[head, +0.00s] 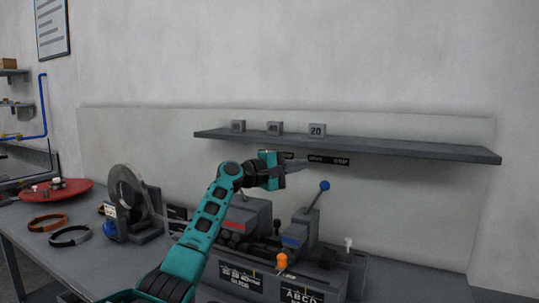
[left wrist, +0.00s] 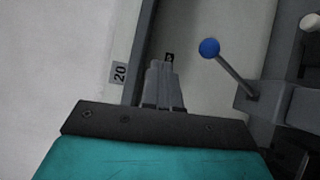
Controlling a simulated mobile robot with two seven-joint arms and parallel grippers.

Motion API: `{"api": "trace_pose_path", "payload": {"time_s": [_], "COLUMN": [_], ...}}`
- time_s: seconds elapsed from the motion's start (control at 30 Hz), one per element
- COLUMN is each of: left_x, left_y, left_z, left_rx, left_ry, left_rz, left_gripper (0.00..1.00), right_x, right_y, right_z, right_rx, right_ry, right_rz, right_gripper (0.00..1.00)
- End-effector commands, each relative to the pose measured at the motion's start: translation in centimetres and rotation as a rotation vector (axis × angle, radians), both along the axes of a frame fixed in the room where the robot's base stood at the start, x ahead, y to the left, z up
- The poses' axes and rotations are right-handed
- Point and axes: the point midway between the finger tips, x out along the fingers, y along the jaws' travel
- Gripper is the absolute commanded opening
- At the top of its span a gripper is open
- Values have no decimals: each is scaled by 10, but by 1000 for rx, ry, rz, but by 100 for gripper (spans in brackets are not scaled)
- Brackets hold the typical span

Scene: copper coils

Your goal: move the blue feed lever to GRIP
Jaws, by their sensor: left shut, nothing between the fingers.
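The blue feed lever (head: 324,186) has a round blue ball on a grey rod that rises, tilted to the right, from the grey machine (head: 298,231) on the bench. In the left wrist view the lever's blue ball (left wrist: 209,48) is to the right of my left gripper. My left gripper (head: 303,162) is shut and empty, above and to the left of the ball and apart from it. Its closed fingers (left wrist: 164,80) also show in the left wrist view. Dark labels (head: 329,160) sit behind the fingertips under the shelf; GRIP cannot be read surely. My right gripper is out of view.
A grey shelf (head: 400,147) with small numbered blocks (head: 317,130) runs along the wall board just above the gripper. An orange knob (head: 282,260) stands at the machine's front.

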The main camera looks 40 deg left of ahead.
Motion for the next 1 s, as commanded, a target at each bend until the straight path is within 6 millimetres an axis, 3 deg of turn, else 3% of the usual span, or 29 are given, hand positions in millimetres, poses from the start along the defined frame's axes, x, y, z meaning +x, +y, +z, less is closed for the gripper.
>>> {"api": "trace_pose_path", "payload": {"time_s": [0.43,1.0], "left_x": [-65,-74], "left_y": [13,15], "left_z": [25,31], "left_rx": [3,0], "left_ry": [3,3], "left_rz": [-2,-3], "left_gripper": [0,0], "right_x": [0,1], "right_y": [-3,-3], "right_z": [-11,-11], "right_rx": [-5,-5], "right_ry": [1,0], "right_rz": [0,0], "right_gripper": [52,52]}}
